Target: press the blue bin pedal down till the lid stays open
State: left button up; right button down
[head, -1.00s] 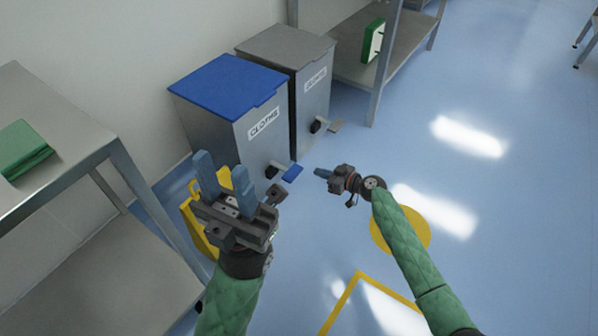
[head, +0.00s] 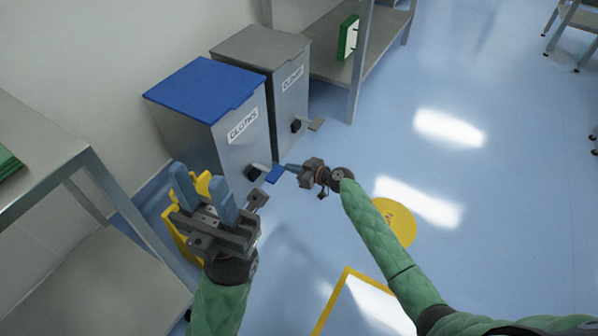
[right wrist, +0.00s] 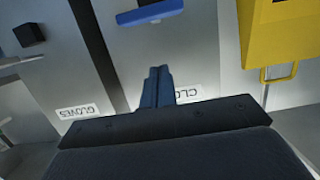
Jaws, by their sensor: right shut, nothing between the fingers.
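The bin with the blue lid (head: 205,88) stands against the wall, its lid lying closed. Its blue pedal (head: 274,175) sticks out low at the front. The pedal also shows at the top of the right wrist view (right wrist: 150,13). My right gripper (head: 289,168) is shut and empty, its blue fingertips just right of the pedal in the head view. In the right wrist view the shut fingertips (right wrist: 158,72) point towards the pedal, with a gap between them in the picture. My left gripper (head: 204,188) is open and empty, in front of the bin's left side.
A grey-lidded bin (head: 262,45) with its own grey pedal (head: 316,124) stands right beside the blue-lidded one. A yellow object (head: 176,236) is partly hidden behind my left gripper. A metal table (head: 60,170) is at left.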

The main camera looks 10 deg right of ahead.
aim_at(266, 170)
jog(key=w+a+f+b, duration=0.2)
jog(key=a+f, duration=0.1)
jog(key=f, duration=0.2)
jog(key=shift+w+a, duration=0.4)
jog(key=shift+f, duration=0.15)
